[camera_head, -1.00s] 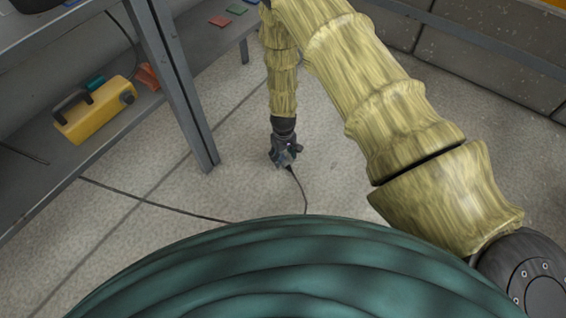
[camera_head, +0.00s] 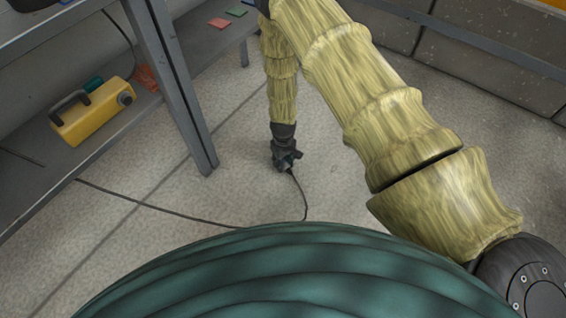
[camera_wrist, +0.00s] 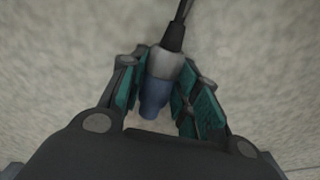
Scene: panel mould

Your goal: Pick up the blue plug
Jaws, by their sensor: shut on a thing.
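The blue plug (camera_wrist: 155,94) shows in the wrist view between the two fingers of my gripper (camera_wrist: 160,88). It has a blue end, a grey collar and a black sleeve that runs into a dark cable (camera_wrist: 184,12). The green finger pads lie on both sides of the plug, and the gripper is shut on it. In the head view my gripper (camera_head: 287,160) points down close above the floor, and the plug itself is mostly hidden there. The cable (camera_head: 304,200) trails from the gripper along the floor.
A grey metal shelf rack (camera_head: 180,90) stands at the left, with a yellow case (camera_head: 92,112) on its lower shelf. The cable runs left across the floor towards the rack. The pale floor (camera_head: 350,180) around the gripper is clear. A low panelled wall (camera_head: 490,60) is at the back right.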

